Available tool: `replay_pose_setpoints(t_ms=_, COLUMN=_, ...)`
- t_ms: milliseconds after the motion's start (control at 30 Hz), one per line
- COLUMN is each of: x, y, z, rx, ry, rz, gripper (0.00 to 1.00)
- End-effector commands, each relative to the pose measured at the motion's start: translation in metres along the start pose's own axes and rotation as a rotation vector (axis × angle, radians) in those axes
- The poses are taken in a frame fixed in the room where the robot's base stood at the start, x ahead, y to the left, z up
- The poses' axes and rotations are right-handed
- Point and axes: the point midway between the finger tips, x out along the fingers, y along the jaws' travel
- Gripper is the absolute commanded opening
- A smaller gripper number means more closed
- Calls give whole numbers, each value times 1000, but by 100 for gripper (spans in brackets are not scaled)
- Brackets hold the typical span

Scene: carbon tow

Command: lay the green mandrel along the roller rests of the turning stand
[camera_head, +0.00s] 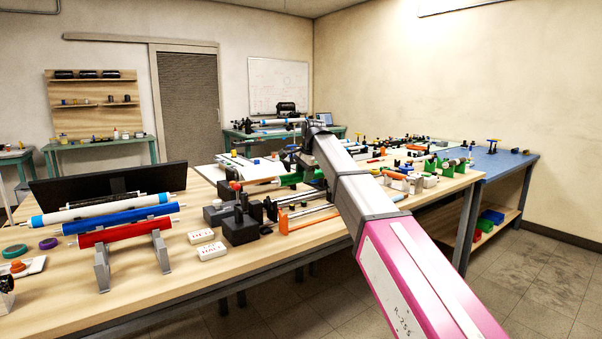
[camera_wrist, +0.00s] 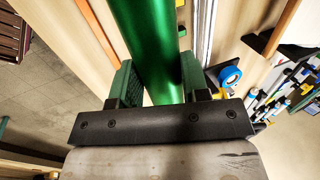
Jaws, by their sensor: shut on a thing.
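The green mandrel (camera_wrist: 150,40) runs lengthwise through the wrist view. My gripper (camera_wrist: 157,82) is shut on it, with one dark green-padded finger on each side. In the head view, part of a green length (camera_head: 302,177) shows beyond the bench front, by the end of my arm; my arm and the clutter hide much of it. A low fixture with dark end blocks (camera_head: 240,228), bright rods and an orange bar (camera_head: 303,214) sits on the bench just in front of it. I cannot tell surely whether this is the turning stand, and no roller rests show clearly.
White, blue (camera_head: 120,219) and red (camera_head: 125,232) rollers lie on a grey rack at the left. Two white socket blocks (camera_head: 207,251) lie on the bench. A dark monitor (camera_head: 110,185) stands behind the rack. A blue-white roll (camera_wrist: 229,75) is right of my gripper.

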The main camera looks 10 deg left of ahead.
Motion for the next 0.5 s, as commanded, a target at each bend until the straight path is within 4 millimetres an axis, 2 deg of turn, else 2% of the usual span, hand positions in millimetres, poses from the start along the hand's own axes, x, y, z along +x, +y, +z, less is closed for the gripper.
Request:
replay_pose_setpoints(t_ms=100, x=-2, y=-6, z=4, rx=9, ry=3, rz=0, gripper=10)
replay_pose_setpoints(t_ms=500, x=-2, y=-5, z=6, rx=9, ry=4, rz=-1, gripper=10)
